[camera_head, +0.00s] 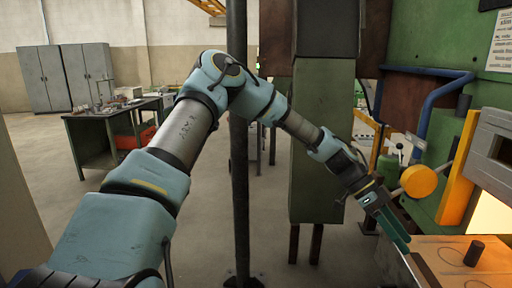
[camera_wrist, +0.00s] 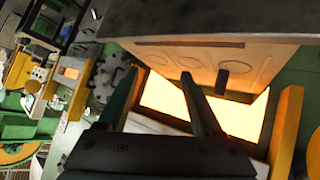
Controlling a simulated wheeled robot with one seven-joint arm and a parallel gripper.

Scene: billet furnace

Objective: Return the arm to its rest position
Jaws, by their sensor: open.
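My arm reaches out from the lower left of the head view, bent at the elbow, and comes down toward the right. My gripper (camera_head: 400,240) hangs beside the left edge of an orange-lit table (camera_head: 445,252) at the lower right. In the wrist view my gripper (camera_wrist: 160,85) shows two dark green fingers spread apart with nothing between them. A dark cylinder (camera_head: 474,253) stands on the table, to the right of my gripper and apart from it. It also shows in the wrist view (camera_wrist: 221,82).
A glowing furnace opening (camera_head: 490,217) is at the right edge, with a yellow-orange post (camera_head: 457,180) beside it. A dark vertical pole (camera_head: 238,150) and a green column (camera_head: 318,140) stand near my arm. A workbench (camera_head: 110,125) and grey cabinets (camera_head: 65,78) are farther back left. Floor between is clear.

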